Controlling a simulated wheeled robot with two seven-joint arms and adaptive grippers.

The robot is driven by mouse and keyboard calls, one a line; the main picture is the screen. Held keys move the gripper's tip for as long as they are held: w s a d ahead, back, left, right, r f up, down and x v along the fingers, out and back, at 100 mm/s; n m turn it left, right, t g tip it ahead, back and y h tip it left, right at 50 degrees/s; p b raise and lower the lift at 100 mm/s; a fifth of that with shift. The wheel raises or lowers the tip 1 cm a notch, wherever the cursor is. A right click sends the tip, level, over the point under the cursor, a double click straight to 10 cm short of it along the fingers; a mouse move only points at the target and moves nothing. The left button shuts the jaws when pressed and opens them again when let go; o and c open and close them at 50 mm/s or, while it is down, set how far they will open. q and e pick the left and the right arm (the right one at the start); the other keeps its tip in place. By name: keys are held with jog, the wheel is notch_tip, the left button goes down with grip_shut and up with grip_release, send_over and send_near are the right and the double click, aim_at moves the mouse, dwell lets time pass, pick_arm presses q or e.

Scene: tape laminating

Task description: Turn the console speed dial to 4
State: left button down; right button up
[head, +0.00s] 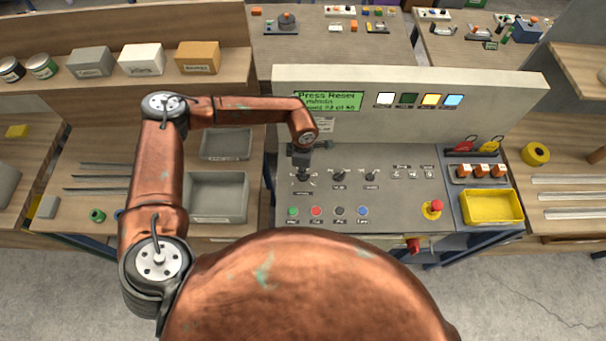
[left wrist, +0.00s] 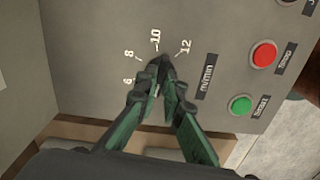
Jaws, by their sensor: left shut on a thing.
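The console (head: 405,205) stands in the middle of the head view. Its speed dial (head: 304,178) is at the upper left of the control face, mostly covered by my left gripper (head: 302,163). In the left wrist view my left gripper (left wrist: 165,82) is shut on the dial, with its fingers on either side of it. The scale marks 6, 8, 10 and 12 and the label m/min (left wrist: 206,82) show around it. The lower marks and the dial's pointer are hidden, so I cannot tell its setting. My right gripper is not in view.
Two more knobs (head: 338,177) sit right of the dial. A row of coloured buttons (head: 316,211) lies below, and a red emergency stop (head: 435,207) is at the right. A green display (head: 328,101) is on the back panel. Grey bins (head: 217,197) stand left of the console.

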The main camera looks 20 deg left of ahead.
pick_arm(q)
jog(key=shift+w+m+b, duration=0.1)
jog(key=shift+m+b, duration=0.45)
jog(key=shift+m, duration=0.15)
jog(key=shift+r, duration=0.1)
jog(key=c, duration=2.1)
grip_release()
notch_tip(320, 180, up, 12)
jog(key=shift+f, duration=0.1)
